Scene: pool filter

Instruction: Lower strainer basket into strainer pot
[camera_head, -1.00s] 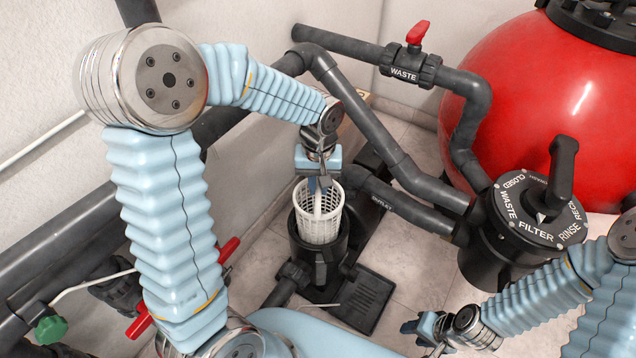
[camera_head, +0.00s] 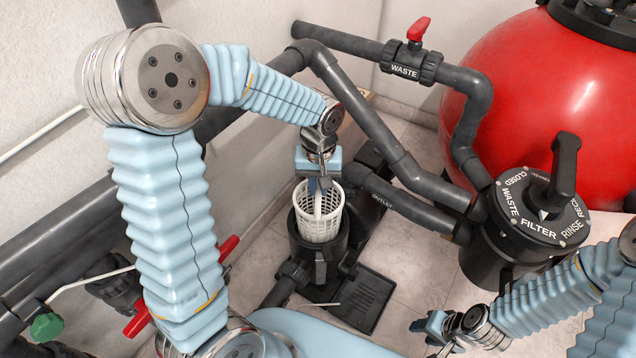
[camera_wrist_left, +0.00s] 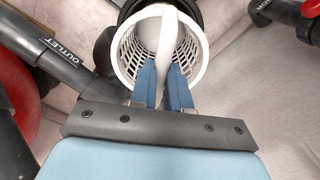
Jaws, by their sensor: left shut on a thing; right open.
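The white strainer basket (camera_head: 318,222) is upright at the mouth of the black strainer pot (camera_head: 318,262), its lower end inside the pot and its upper part standing above the rim. My left gripper (camera_head: 318,184) is above it, shut on the basket's white handle. In the left wrist view the blue fingers (camera_wrist_left: 164,88) pinch the handle from both sides, and the basket (camera_wrist_left: 190,60) opens below with the pot's dark rim (camera_wrist_left: 128,10) behind it. How deep the basket's bottom sits is hidden. My right gripper (camera_head: 430,328) is low at the right, open, away from the basket.
A grey pipe marked OUTLET (camera_head: 410,208) runs from beside the pot to the black filter valve (camera_head: 535,220). A red filter tank (camera_head: 545,90) stands behind. A black pump base (camera_head: 358,300) lies in front of the pot. Light floor tiles (camera_head: 405,285) are clear to the right.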

